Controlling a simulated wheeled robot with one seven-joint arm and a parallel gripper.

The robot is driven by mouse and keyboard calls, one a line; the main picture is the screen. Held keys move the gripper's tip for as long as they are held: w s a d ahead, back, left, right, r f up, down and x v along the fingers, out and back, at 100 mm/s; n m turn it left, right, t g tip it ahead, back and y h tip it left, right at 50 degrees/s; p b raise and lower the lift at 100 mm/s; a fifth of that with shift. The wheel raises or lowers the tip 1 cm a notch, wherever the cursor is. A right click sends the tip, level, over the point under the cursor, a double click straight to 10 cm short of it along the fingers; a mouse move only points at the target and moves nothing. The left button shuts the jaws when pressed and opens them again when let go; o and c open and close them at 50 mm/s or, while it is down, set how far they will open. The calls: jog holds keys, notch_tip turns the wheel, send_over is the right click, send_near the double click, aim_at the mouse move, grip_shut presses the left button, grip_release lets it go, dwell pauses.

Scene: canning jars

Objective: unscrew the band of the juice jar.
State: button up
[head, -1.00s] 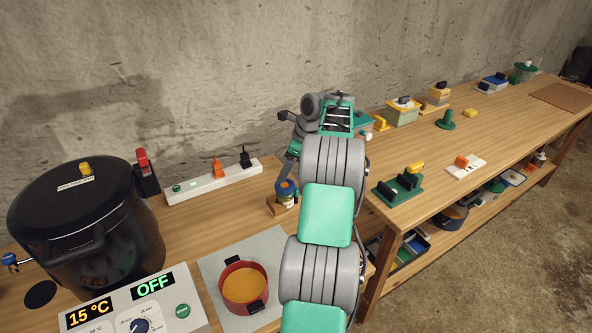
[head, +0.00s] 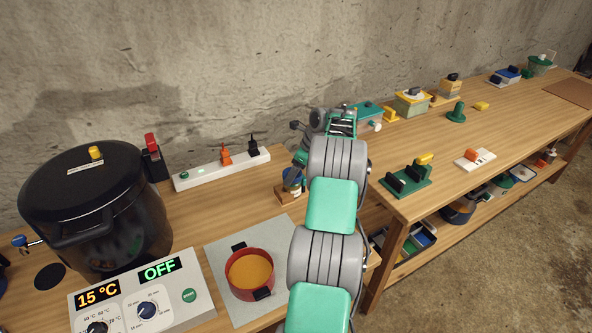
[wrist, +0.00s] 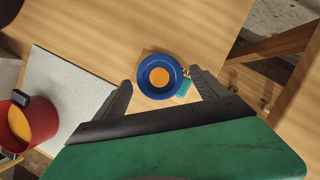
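The juice jar shows in the wrist view as a round blue band (wrist: 143,77) with an orange centre (wrist: 160,77), seen from above. It stands on a small wooden block (wrist: 152,109) with a teal piece (wrist: 184,88) at its side. My gripper (wrist: 160,76) is open, with one finger left and one right of the band. A gap shows on both sides; I cannot tell how far the fingertips are above it. In the head view the jar (head: 292,184) is partly hidden behind my gripper and arm.
A red pot (head: 250,272) of orange content sits on a grey mat (head: 222,262) in front. A power strip (head: 215,172), a black canner (head: 95,210) and a control panel (head: 135,300) stand left. A green stand (head: 404,181) is on the right.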

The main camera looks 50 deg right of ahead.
jog(key=c, duration=1.4)
jog(key=o, duration=1.5)
jog(key=shift+o, duration=0.2)
